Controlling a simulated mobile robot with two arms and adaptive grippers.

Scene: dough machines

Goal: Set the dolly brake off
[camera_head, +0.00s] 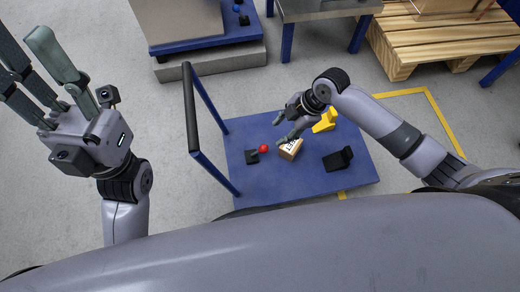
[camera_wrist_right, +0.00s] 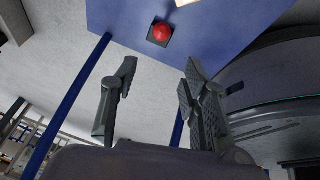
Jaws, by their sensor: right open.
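The blue dolly (camera_head: 236,150) has a flat deck and a push bar with a black grip (camera_head: 190,108) at its left. A red knob (camera_head: 263,149) with a black part (camera_head: 252,156) beside it sits on the deck. The wrist view shows the red knob (camera_wrist_right: 162,32) on a dark square base at the top. My right gripper (camera_head: 277,134) is over the deck, just above and right of the knob; its fingers (camera_wrist_right: 160,72) are apart and empty. My left gripper (camera_head: 22,42) is open and empty at the upper left, away from the dolly.
A labelled wooden block (camera_head: 290,148), a black bracket (camera_head: 338,159) and a yellow bracket (camera_head: 325,121) are on the deck. A wooden pallet (camera_head: 420,45) stands at upper right, and another blue platform (camera_head: 215,42) at the top. Grey floor is clear left of the push bar.

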